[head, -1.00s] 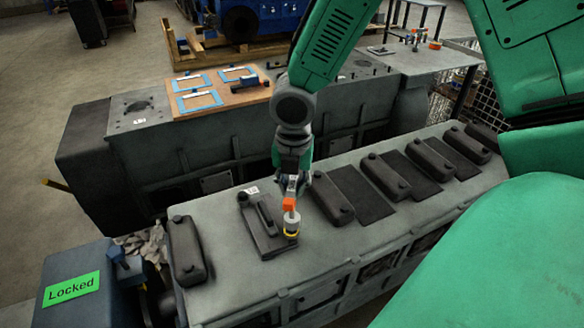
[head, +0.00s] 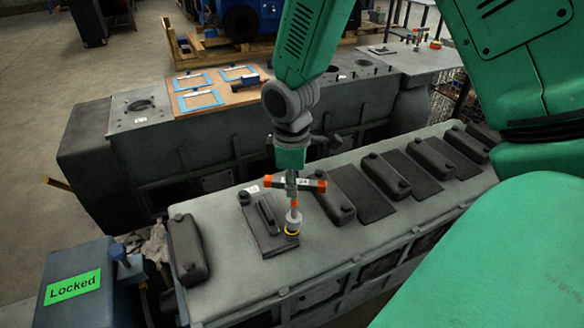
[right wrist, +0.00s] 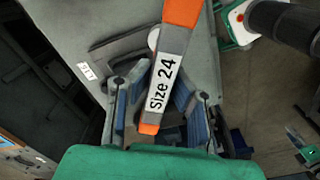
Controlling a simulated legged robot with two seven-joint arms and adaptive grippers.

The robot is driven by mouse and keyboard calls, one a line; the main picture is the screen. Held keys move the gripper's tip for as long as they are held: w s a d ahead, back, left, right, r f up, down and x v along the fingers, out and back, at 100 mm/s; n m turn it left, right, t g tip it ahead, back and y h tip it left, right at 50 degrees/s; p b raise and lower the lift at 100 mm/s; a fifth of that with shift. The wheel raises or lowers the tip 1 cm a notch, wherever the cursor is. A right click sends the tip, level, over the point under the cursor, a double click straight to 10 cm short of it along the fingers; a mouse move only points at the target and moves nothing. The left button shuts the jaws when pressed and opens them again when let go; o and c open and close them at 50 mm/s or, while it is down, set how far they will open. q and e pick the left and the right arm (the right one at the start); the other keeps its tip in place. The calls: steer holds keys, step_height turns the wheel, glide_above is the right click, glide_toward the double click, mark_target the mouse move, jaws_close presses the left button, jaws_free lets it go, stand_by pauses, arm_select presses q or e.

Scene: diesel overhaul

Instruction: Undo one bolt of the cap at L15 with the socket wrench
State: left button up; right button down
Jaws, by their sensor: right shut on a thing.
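The socket wrench (head: 294,203) stands upright, its grey socket end with a yellow ring at the front right corner of a dark flat cap (head: 258,228) on the engine top. Its orange-ended handle lies crosswise in the head view. My right gripper (head: 292,184) is shut on the wrench handle above the cap. In the right wrist view, the handle (right wrist: 165,82) reads "Size 24" and lies between the blue-padded fingers (right wrist: 157,105). The bolt under the socket is hidden. My left gripper is out of view.
Dark covers stand on the engine top (head: 225,220), one left of the cap (head: 187,248) and several to the right (head: 333,197). A blue box with a green "Locked" sign (head: 73,287) stands at front left. A board with blue frames (head: 235,93) lies on the block behind.

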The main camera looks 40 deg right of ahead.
steer(key=m, duration=1.1)
steer(key=shift+w, duration=0.1)
steer(key=shift+w, duration=0.1)
steer(key=shift+f, duration=0.1)
